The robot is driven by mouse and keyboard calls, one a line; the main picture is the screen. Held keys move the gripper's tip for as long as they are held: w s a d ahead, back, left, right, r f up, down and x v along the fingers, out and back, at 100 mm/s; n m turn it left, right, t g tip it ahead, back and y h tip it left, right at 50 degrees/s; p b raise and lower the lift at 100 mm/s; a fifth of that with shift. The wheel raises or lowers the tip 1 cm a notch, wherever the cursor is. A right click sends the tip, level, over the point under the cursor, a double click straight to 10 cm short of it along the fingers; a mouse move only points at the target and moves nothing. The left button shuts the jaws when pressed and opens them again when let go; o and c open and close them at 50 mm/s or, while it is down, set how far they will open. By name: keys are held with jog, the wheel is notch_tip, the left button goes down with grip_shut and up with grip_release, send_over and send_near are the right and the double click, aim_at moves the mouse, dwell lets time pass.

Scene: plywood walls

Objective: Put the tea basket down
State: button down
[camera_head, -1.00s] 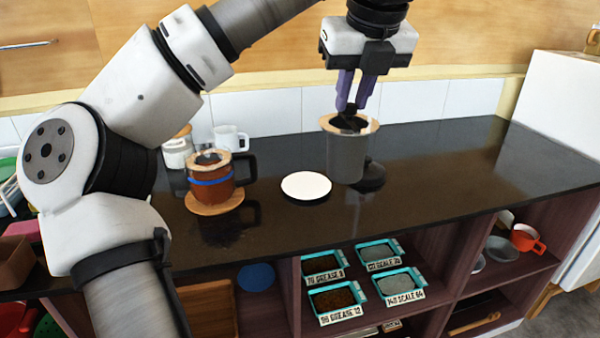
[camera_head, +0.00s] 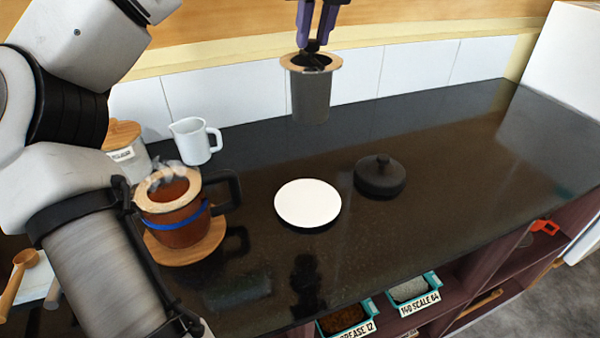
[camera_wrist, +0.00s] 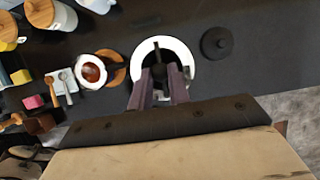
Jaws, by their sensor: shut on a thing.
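The tea basket (camera_head: 311,98) is a grey cylinder with a pale wooden rim. It hangs upright in the air above the dark counter. My gripper (camera_head: 313,44) is shut on the basket's dark top, with its purple fingers pointing down. A round white dish (camera_head: 308,203) lies empty on the counter below. An orange-brown mug (camera_head: 178,222) with a blue band steams on a wooden coaster (camera_head: 192,256) at the left.
A black knobbed lid (camera_head: 380,178) lies right of the dish. A white jug (camera_head: 194,141) and a wooden-lidded jar (camera_head: 126,158) stand at the back left. The counter's right side (camera_head: 470,140) is clear. Labelled trays (camera_head: 412,290) sit on a shelf below.

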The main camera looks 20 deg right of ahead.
aim_at(311, 81)
notch_tip(311, 81, down, 20)
dwell(0.5)
jog(key=shift+f, duration=0.1)
jog(key=c, duration=1.3)
grip_release()
jog(key=b+v, duration=0.1)
jog(key=v, duration=1.1)
